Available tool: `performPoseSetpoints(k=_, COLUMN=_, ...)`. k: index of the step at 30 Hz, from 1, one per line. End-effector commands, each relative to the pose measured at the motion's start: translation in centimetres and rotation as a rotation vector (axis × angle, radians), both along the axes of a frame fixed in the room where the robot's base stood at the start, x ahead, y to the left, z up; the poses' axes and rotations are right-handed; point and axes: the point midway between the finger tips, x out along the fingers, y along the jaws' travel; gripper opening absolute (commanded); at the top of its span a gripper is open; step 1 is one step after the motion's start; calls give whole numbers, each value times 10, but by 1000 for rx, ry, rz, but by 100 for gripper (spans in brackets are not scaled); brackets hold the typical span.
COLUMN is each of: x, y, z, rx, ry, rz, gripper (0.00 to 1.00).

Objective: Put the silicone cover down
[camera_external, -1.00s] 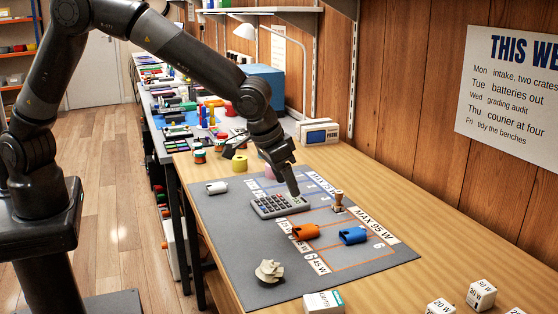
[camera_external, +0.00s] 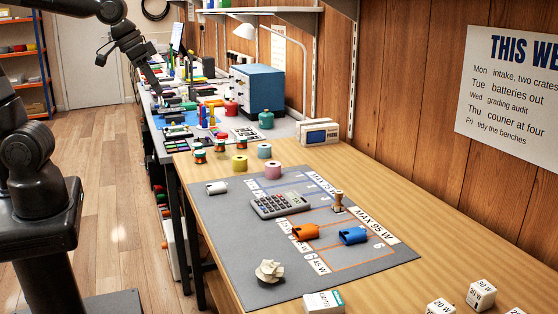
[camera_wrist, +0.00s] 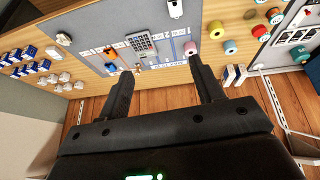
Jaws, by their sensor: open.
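An orange cover (camera_external: 305,231) and a blue cover (camera_external: 352,236) lie on the front part of the grey mat (camera_external: 235,240). A white cover (camera_external: 216,188) lies near the mat's back left corner. I cannot tell which one is the silicone cover. In the wrist view the orange cover (camera_wrist: 109,51) and the white cover (camera_wrist: 175,9) show small and far off. My gripper (camera_external: 155,88) is up and back, over or in front of the far bench, away from the mat. In the wrist view my gripper (camera_wrist: 161,68) has its fingers wide apart with nothing between them.
A calculator (camera_external: 280,205) and a wooden stamp (camera_external: 338,201) stand on the mat. A crumpled pale object (camera_external: 269,271) sits at its front left. Tape rolls (camera_external: 239,163) stand behind the mat. The far bench is crowded, with a blue cabinet (camera_external: 257,90).

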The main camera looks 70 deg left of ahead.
Motion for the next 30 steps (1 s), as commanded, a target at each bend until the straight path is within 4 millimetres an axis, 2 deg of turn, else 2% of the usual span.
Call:
performPoseSetpoints(k=1, x=-18, y=9, z=2, rx=6, ry=-15, rz=5, gripper=61)
performPoseSetpoints(k=3, x=-42, y=18, z=0, rx=18, ry=-26, rz=3, gripper=61)
performPoseSetpoints(k=6, x=-70, y=28, z=-5, rx=37, ry=-40, rz=2, gripper=61)
performPoseSetpoints(k=9, x=-90, y=34, z=-10, rx=54, ry=-49, rz=0, gripper=61)
performPoseSetpoints(k=12, x=-103, y=37, z=-14, rx=65, ry=-53, rz=0, gripper=61)
performPoseSetpoints(k=17, x=-109, y=38, z=-17, rx=72, ry=-55, rz=-2, gripper=61)
performPoseSetpoints(k=30, x=-109, y=38, z=-17, rx=71, ry=-55, rz=-3, gripper=61)
